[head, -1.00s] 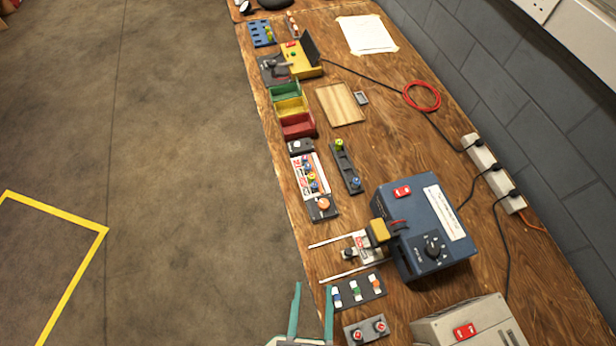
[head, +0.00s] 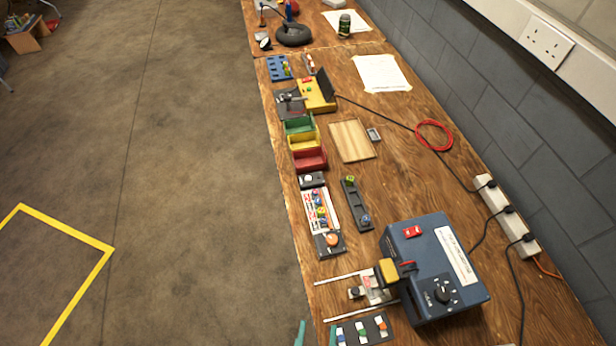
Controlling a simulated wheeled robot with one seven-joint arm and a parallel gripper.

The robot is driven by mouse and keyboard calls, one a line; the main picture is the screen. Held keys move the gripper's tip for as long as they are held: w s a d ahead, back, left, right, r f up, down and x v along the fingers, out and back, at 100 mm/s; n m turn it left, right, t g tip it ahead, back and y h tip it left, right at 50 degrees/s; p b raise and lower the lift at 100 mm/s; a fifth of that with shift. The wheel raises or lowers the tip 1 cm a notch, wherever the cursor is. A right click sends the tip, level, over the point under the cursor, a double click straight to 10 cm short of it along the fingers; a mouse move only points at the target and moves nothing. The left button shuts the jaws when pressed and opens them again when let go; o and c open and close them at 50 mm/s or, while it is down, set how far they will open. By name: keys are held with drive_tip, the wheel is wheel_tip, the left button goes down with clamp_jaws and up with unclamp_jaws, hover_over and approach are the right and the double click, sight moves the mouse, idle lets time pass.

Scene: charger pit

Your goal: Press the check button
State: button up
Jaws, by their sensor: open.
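A dark box with a round orange button (head: 332,240) sits at the near end of a white board (head: 309,205) holding several coloured pieces. A smaller dark box with a white button (head: 308,178) sits at the board's far end. No label on either is legible, so I cannot tell which is the check button. My gripper (head: 316,336) shows only as two teal fingertips at the bottom edge, apart and with nothing visible between them. It is on the near side of both buttons, by the bench's left edge.
A blue machine (head: 435,260) with a dial and red switch stands at right, with pale rails to its left. A block with coloured switches (head: 362,332) is right of my gripper. Green, yellow and red bins (head: 310,162) stand farther back.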

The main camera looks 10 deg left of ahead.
clamp_jaws()
drive_tip(key=shift+s, duration=0.1)
idle(1.4)
